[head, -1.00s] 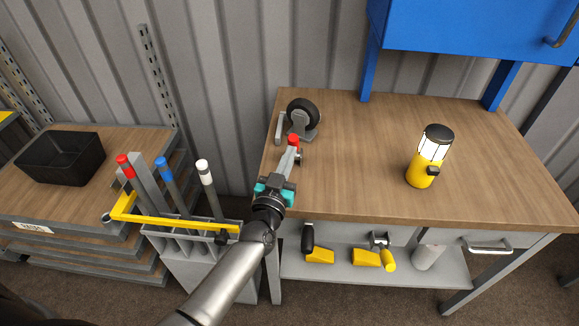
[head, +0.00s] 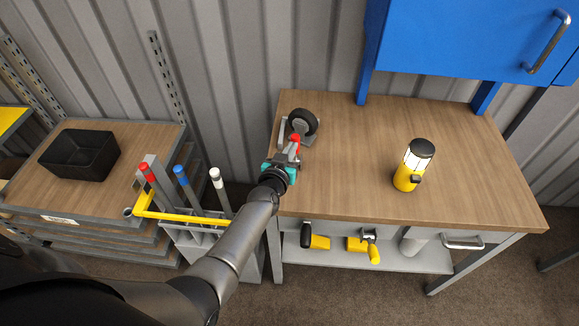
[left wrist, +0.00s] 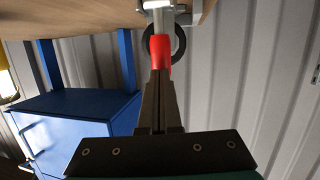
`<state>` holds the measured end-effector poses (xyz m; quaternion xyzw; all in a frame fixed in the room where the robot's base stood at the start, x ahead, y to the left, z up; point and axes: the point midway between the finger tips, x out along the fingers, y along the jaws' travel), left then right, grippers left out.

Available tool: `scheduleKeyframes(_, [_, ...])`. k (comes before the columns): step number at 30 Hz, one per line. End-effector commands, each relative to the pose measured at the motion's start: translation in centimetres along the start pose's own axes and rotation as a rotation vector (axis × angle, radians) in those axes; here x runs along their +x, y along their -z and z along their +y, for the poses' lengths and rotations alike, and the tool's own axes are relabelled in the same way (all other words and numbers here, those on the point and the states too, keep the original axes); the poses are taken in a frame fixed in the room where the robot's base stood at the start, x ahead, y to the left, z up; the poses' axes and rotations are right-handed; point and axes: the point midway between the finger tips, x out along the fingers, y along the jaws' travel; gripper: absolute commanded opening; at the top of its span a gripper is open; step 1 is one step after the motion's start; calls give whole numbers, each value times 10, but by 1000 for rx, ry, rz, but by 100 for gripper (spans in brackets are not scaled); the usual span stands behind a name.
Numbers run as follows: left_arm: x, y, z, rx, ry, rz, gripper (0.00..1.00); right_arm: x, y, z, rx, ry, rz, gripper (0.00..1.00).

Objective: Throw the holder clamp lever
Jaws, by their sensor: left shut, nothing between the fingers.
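The holder is a small grey clamp stand (head: 309,136) at the back left corner of the wooden workbench, with a black wheel (head: 304,121) in it. Its lever has a red grip (head: 296,139). The red grip shows large in the left wrist view (left wrist: 160,50), with a grey metal shaft beyond it and part of the wheel behind. My left gripper (head: 294,153) is shut and empty, its fingertips right at the near end of the red grip. Whether they touch it, I cannot tell. My right gripper is out of view.
A yellow lantern (head: 409,176) stands on the workbench (head: 350,175), with clear wood between it and the holder. A blue cabinet (head: 475,38) hangs above. At left are a black bin (head: 80,155) and a yellow-barred rack (head: 190,218) of coloured-topped rods. Yellow tools lie on the lower shelf.

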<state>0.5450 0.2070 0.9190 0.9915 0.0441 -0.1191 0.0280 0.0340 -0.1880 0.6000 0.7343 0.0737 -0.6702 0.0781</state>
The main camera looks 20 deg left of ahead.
Motion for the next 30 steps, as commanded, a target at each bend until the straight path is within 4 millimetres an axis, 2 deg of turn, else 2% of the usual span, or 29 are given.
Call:
scheduleKeyframes(1, [1,9,0,-5,0,-23,0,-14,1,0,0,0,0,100])
scheduleKeyframes(3, [4,11,0,-13,1,-58,0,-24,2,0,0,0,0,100])
scheduleKeyframes(16, [29,21,-5,-63,1,-315,0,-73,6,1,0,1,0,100])
scheduleKeyframes(20, [38,21,-6,-78,-1,-391,0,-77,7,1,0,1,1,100])
scheduleKeyframes(30, [56,18,-10,-81,-3,-413,0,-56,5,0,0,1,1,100])
